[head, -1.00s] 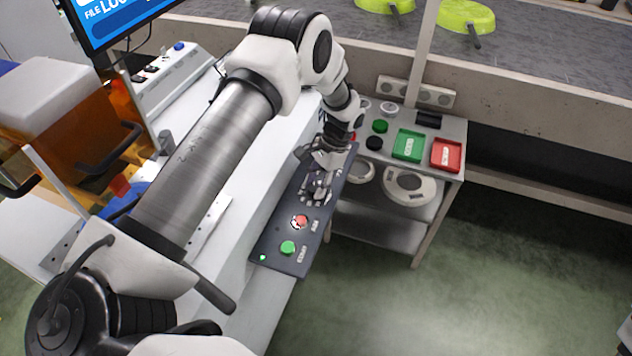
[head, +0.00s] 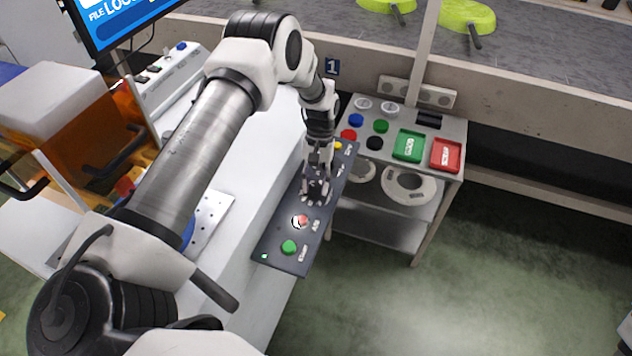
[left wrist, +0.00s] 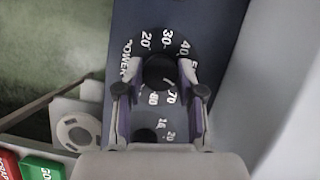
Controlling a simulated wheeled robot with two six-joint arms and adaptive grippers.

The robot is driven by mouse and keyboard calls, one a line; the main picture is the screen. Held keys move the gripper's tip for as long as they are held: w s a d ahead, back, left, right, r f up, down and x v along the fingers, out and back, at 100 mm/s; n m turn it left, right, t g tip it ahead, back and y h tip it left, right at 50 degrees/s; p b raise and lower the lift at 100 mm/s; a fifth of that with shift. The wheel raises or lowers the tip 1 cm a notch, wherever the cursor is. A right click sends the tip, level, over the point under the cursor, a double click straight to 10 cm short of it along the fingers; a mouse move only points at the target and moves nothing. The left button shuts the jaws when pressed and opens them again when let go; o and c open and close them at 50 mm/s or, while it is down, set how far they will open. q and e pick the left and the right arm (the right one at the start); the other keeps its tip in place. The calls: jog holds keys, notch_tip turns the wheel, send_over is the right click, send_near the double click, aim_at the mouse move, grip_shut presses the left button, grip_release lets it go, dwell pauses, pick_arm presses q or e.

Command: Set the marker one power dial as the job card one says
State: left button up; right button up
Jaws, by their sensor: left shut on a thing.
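The power dial (left wrist: 160,70) is a round black knob in the left wrist view. White numbers such as 20, 30, 40 and 70 ring it, with the word POWER at its left. My left gripper (left wrist: 160,93) is shut on the knob, one finger on each side. Its pointer setting is not clear. In the head view my left gripper (head: 316,194) stands over the dark control panel (head: 268,238) and hides the dial. A blue sign with a 1 (head: 332,67) shows behind the arm. I see no readable job card. My right gripper is not in view.
A second dial (left wrist: 147,135) sits beside the power dial. A cart (head: 455,130) with a green tray (head: 408,146), red tray (head: 446,154) and several coloured discs stands to the right.

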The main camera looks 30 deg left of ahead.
pick_arm(q)
jog(key=shift+n, duration=0.3)
jog(key=o, duration=1.1)
jog(key=shift+o, duration=0.2)
jog(key=v, duration=1.2)
jog(key=shift+s+a, duration=0.1)
